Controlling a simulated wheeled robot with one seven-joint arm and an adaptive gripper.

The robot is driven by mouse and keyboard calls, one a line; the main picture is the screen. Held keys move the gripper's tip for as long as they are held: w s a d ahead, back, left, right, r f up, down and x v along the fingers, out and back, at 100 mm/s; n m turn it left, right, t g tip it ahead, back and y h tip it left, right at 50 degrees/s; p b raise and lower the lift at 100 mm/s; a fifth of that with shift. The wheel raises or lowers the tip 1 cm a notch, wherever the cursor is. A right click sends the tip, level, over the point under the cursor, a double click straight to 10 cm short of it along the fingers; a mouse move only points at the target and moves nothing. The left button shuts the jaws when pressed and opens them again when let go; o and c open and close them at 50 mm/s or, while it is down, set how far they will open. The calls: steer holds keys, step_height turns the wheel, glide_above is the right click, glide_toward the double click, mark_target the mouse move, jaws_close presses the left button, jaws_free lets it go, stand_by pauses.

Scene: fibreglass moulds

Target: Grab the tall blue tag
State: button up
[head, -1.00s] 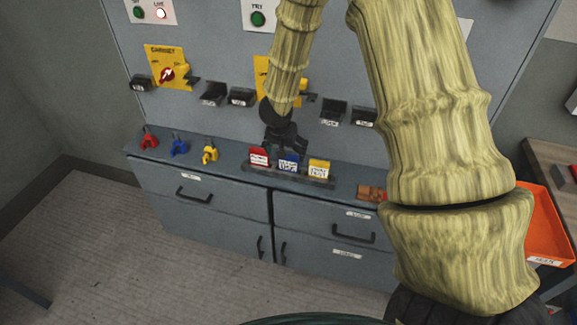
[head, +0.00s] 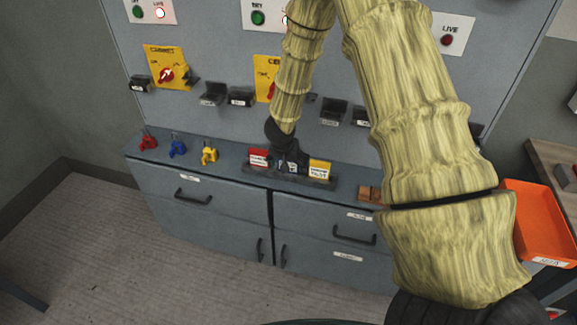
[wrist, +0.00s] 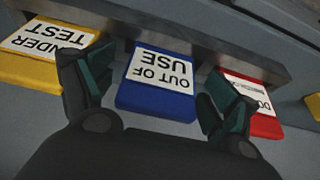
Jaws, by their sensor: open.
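The blue tag (wrist: 158,84) stands in a dark rack between a red tag and a yellow tag. Its white label reads "OUT OF USE". In the wrist view my gripper (wrist: 158,105) is open, with one finger to each side of the blue tag and nothing held. In the head view my gripper (head: 289,160) is down at the rack and hides most of the blue tag (head: 291,168). I cannot tell whether the fingers touch the tag.
The red tag (head: 258,157) is left of my gripper and the yellow tag (head: 320,168) right. The rack (head: 262,174) sits on the cabinet top. Red, blue and yellow padlocks (head: 178,148) stand to the left. An orange tray (head: 540,225) is at far right.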

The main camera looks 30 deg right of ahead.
steer(key=c, duration=0.9)
steer(key=shift+c, duration=0.4)
steer(key=shift+r, duration=0.1)
